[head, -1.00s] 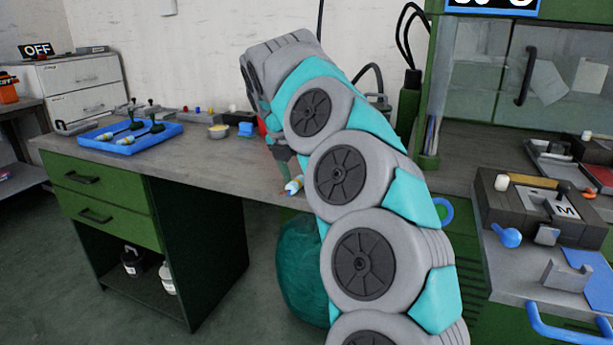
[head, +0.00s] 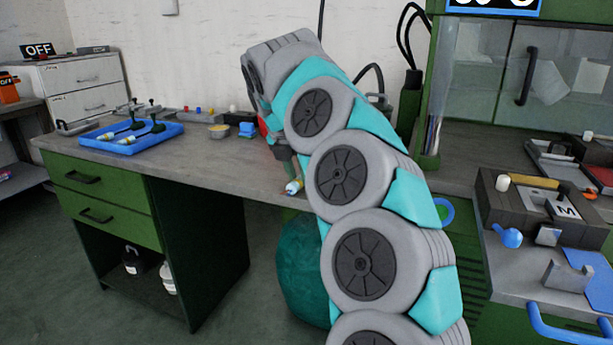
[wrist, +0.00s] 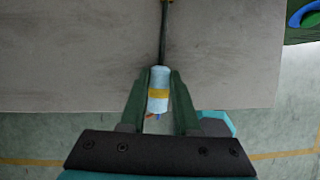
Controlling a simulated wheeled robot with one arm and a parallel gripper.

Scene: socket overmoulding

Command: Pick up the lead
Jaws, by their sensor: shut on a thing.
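The lead shows in the wrist view as a pale cylinder (wrist: 158,92) with a yellow band, small coloured wire ends at its near end and a dark cable running away from it. My gripper (wrist: 158,88) is shut on the cylinder, one green finger on each side. In the head view the pale end of the lead (head: 293,187) shows at the front edge of the grey bench, beside my arm. My gripper is mostly hidden behind my arm there. I cannot tell whether the lead touches the bench top.
A blue tray (head: 172,131) with similar leads lies at the bench's left. A small bowl (head: 218,131) and a blue block (head: 247,129) stand behind. A block marked M (head: 485,205) stands on the right-hand bench. The bench (head: 225,165) is clear in its middle.

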